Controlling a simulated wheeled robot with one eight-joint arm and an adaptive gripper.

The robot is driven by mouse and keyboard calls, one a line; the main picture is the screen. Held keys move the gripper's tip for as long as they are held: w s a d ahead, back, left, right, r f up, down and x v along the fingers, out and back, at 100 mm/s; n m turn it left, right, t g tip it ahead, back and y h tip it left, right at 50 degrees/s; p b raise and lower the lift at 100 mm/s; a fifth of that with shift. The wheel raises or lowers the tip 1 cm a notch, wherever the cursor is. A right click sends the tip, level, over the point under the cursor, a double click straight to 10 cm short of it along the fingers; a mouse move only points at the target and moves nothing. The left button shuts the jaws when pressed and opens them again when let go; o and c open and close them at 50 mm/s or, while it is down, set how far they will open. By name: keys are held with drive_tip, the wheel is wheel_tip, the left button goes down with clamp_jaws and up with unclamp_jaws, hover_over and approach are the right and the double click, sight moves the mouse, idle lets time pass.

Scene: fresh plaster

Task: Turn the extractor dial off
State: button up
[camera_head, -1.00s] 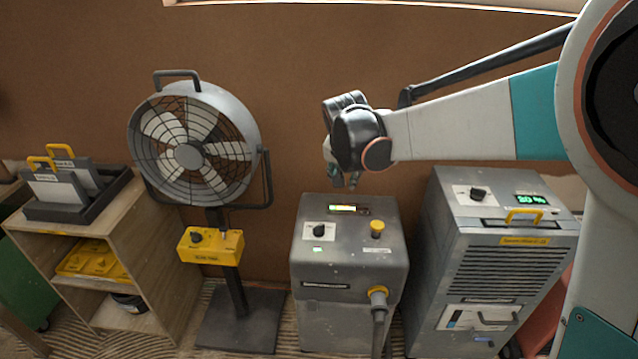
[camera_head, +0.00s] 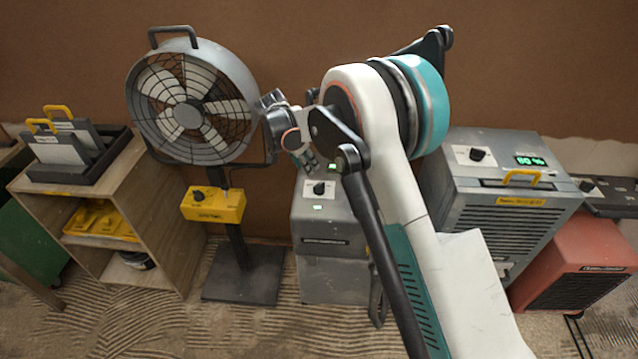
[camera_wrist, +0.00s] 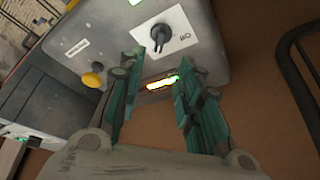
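The extractor seems to be the grey box unit (camera_head: 327,235) in the middle; its label is too small to read. Its black dial (camera_head: 319,187) sits on a white plate on top. The wrist view shows the dial (camera_wrist: 160,36) beyond my fingertips, with a lit yellow display (camera_wrist: 161,83) nearer and a yellow button (camera_wrist: 92,79) to the left. My gripper (camera_wrist: 157,72) is open and empty, its teal fingers spread over the unit's top. The dial looks apart from the fingers. In the head view my gripper (camera_head: 308,162) is just above the dial; my arm hides the unit's right side.
A fan (camera_head: 190,100) with a yellow control box (camera_head: 214,204) stands left, beside a wooden shelf (camera_head: 160,195). A grey louvred unit (camera_head: 495,190) with its own dial and green display stands right. A red unit (camera_head: 580,262) is at far right.

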sight(319, 184)
drive_tip(key=b+x, duration=0.3)
drive_tip(key=x, duration=0.9)
drive_tip(key=shift+f+b, duration=0.35)
clamp_jaws()
